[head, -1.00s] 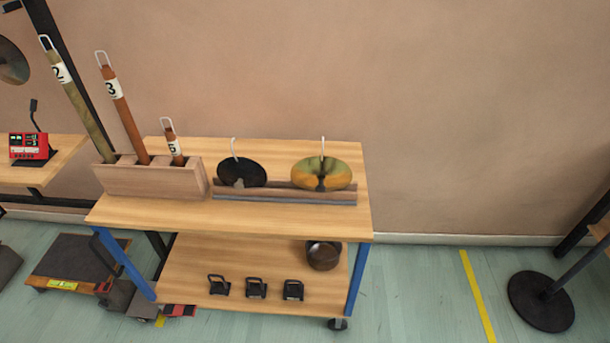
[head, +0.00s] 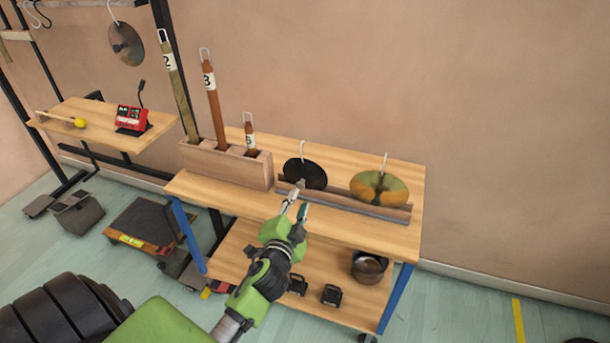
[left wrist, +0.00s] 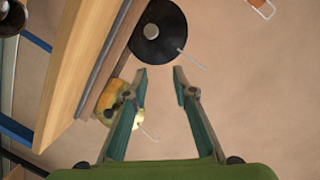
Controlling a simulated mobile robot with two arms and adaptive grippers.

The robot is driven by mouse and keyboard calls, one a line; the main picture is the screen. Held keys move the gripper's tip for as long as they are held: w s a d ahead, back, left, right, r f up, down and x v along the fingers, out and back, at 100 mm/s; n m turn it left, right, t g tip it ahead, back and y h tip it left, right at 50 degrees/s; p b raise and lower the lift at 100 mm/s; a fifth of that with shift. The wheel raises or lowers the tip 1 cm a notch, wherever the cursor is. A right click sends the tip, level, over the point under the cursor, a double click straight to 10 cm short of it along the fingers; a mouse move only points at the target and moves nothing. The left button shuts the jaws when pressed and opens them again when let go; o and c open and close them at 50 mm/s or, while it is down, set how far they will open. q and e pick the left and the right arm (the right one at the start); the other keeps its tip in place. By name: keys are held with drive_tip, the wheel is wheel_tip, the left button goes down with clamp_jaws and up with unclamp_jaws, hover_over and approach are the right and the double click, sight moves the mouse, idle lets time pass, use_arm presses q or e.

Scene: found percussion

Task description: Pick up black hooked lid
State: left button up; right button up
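The black hooked lid (head: 305,173) stands leaning in a wooden rack on the cart's top shelf, its pale hook pointing up. In the left wrist view the black lid (left wrist: 158,34) shows beyond the fingertips, with its hook out to the right. My left gripper (head: 297,205) is in front of the rack, just below the lid in the head view. In the left wrist view my left gripper (left wrist: 160,72) is open, with nothing between its fingers. My right gripper is not in view.
A yellow-brown hooked lid (head: 379,187) stands in the same rack (head: 350,205) to the right. A wooden block (head: 226,165) with numbered hooked tubes stands to the left. A metal pot (head: 368,267) and black clamp-like items (head: 331,295) are on the lower shelf.

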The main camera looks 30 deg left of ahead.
use_arm(q)
wheel_tip(320, 180, up, 9)
drive_tip(key=a+t+y, duration=0.1)
drive_tip(key=a, duration=0.1)
drive_tip(key=p+x, duration=0.2)
drive_tip(key=x, duration=1.1)
drive_tip(key=shift+w+d+r, duration=0.1)
drive_tip(key=shift+r, duration=0.1)
clamp_jaws()
